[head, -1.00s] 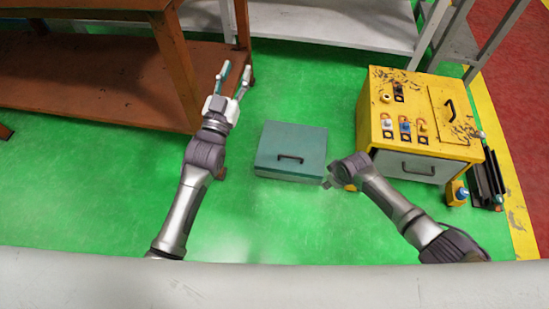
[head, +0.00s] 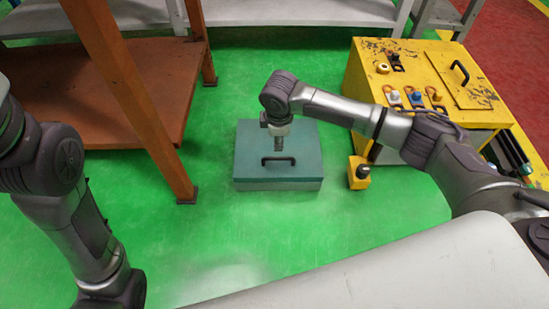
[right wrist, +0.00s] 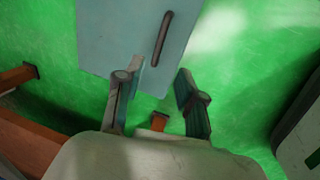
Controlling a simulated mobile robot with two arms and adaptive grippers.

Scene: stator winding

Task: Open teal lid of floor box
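The floor box (head: 278,184) stands on the green floor, with its teal lid (head: 305,150) flat and closed. A dark bar handle (head: 278,160) is on the lid's near part. My right gripper (head: 280,143) points down over the lid, just beyond the handle; its fingers are hard to make out in the head view. In the right wrist view my right gripper (right wrist: 160,78) is open and empty, with the lid (right wrist: 115,30) and handle (right wrist: 162,38) ahead of the fingers, apart from them. My left arm is at the left edge; its gripper is out of view.
A brown table (head: 150,90) stands left of the box, its leg (head: 180,170) close to it. A yellow cabinet (head: 440,70) with several small items on top stands right. Floor in front is clear.

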